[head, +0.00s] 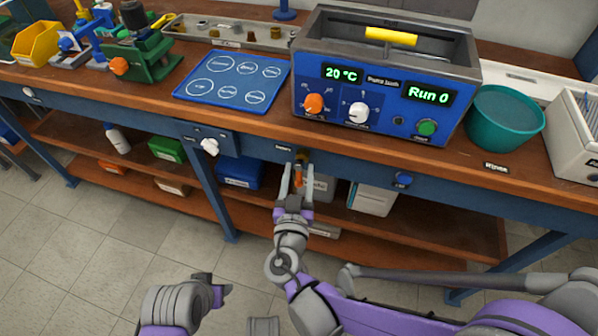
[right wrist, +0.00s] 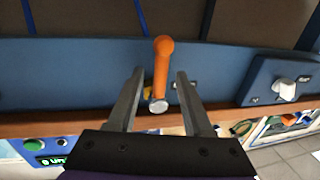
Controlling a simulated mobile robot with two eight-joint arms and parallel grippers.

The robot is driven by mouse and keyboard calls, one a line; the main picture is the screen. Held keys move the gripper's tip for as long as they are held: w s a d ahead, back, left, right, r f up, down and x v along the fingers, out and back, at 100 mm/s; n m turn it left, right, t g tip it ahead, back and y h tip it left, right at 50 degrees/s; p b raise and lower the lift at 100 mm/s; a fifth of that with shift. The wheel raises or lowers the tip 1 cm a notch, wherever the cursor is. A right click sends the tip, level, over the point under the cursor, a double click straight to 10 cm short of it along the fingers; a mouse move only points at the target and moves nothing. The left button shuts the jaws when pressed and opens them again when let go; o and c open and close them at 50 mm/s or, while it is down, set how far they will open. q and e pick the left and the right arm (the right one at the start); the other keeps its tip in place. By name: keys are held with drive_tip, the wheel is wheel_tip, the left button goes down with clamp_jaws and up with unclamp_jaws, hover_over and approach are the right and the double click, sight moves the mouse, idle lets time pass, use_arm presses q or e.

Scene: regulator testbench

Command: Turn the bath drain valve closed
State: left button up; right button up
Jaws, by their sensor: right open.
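The bath drain valve has an orange lever handle (head: 298,178) under the front edge of the bench, below the blue bath unit (head: 375,85). In the right wrist view the handle (right wrist: 161,65) points up the picture from a silver hub (right wrist: 158,105); a bit of yellow shows beside the hub. My right gripper (head: 297,172) is open, with one finger on each side of the handle; the wrist view shows gaps on both sides of it (right wrist: 160,74). My left gripper (head: 222,288) is low at the left, away from the bench; its jaws are unclear.
The bath display reads 20 °C and Run 0. The lower shelf holds a blue bin (head: 240,172) and a white box (head: 371,198). Floor before the bench is open.

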drive_tip(key=shift+w, duration=0.2)
clamp_jaws()
idle(1.4)
